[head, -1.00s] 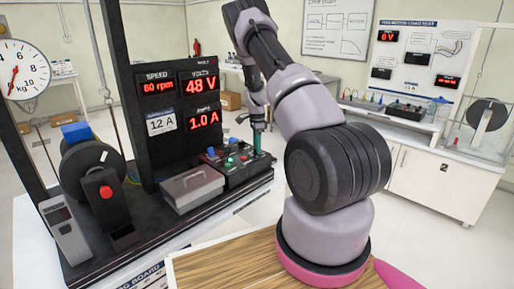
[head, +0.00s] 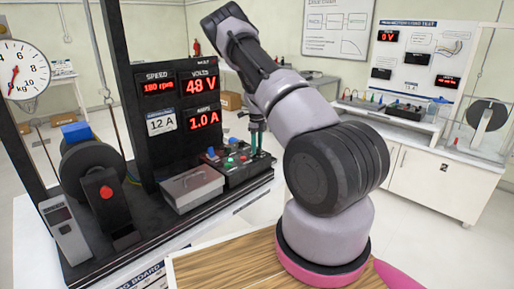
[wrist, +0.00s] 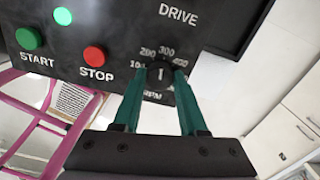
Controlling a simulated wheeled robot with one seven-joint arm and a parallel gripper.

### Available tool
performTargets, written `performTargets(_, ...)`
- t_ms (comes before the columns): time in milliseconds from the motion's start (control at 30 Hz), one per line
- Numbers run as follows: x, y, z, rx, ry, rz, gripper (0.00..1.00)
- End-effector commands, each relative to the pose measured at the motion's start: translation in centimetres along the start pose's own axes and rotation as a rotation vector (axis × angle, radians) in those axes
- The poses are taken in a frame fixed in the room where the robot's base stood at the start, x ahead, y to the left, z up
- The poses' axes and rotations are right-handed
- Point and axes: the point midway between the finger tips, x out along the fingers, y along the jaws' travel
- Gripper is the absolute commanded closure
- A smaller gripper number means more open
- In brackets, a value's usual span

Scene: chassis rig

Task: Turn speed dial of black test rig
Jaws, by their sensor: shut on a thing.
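The black test rig (head: 142,150) stands at the left of the head view, with its control box (head: 240,166) at its right end. Its speed display (head: 158,87) reads 180 rpm; the others read 48 V and 1.0 A. In the wrist view the speed dial (wrist: 160,74) is a small black knob with a pale pointer line, ringed by rpm numbers. My gripper (wrist: 160,88) is shut on the dial, a green finger on each side. It also shows small over the control box in the head view (head: 254,150). The fingers hide part of the scale.
A green START button (wrist: 28,38) and a red STOP button (wrist: 95,56) sit left of the dial. A grey lidded box (head: 192,188) lies beside the control box. A second, white rig (head: 425,70) stands at the back right.

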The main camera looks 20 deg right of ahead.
Motion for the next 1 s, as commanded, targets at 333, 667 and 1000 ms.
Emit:
performTargets(333,-0.01,0.02,0.11,0.163,-0.001,0.000,1.00)
performTargets(667,-0.05,-0.02,0.11,0.203,-0.002,-0.001,1.00)
performTargets(1000,-0.05,-0.02,0.11,0.202,-0.002,-0.001,0.39)
